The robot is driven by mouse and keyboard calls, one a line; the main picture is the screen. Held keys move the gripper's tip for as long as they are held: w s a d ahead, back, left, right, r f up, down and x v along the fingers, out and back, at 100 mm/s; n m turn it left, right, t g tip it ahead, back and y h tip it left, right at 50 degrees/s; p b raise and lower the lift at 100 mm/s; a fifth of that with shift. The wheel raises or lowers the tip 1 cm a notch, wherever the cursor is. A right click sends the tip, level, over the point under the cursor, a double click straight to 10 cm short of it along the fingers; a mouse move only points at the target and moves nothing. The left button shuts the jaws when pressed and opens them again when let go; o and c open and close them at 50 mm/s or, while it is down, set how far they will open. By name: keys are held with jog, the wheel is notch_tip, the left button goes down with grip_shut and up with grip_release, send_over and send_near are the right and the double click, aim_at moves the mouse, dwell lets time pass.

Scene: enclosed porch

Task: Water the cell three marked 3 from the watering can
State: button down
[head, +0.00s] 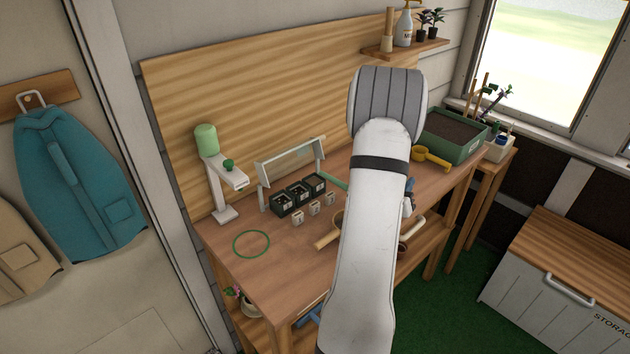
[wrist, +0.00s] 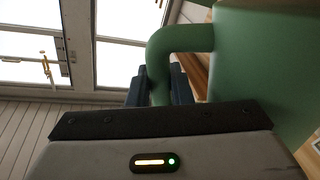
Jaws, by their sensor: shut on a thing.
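In the wrist view my gripper (wrist: 158,86) is shut on the green handle of the watering can (wrist: 265,72), whose body fills the right side. In the head view my arm hides the gripper and most of the can. A thin green piece, seemingly the can's spout (head: 334,181), shows left of the arm, near the cells. The black seed cells (head: 298,192) stand in a row on the bench, with small pale tags (head: 314,208) in front. Their numbers are too small to read, so I cannot tell which is cell three. No water is visible.
A clear panel on a white frame (head: 291,160) stands behind the cells. A white stand with a green bottle (head: 206,140) is to the left, and a green ring (head: 251,244) lies on the bench (head: 275,275). A soil tray (head: 478,148) and yellow scoop (head: 430,158) are at right.

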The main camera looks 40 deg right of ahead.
jog(key=shift+r, duration=0.1)
jog(key=shift+w+r+n, duration=0.15)
jog(key=shift+r+n, duration=0.15)
jog(key=shift+r, duration=0.35)
dwell(0.4)
jog(key=shift+w+a+r+n, duration=0.1)
jog(key=shift+r+n, duration=0.3)
jog(key=shift+r, duration=0.3)
jog(key=shift+r, duration=0.15)
jog(key=shift+w+a+r+n, duration=0.1)
jog(key=shift+w+r+n, duration=0.15)
jog(key=shift+r, duration=0.3)
jog(key=shift+s+f, duration=0.1)
jog(key=shift+f, duration=0.05)
jog(key=shift+s+f+m+b, duration=0.15)
jog(key=shift+f+m+b, duration=0.2)
jog(key=shift+f+b, duration=0.6)
jog(key=shift+s+f+m+b, duration=0.15)
jog(key=shift+f+m+b, duration=0.25)
jog(key=shift+b, duration=0.8)
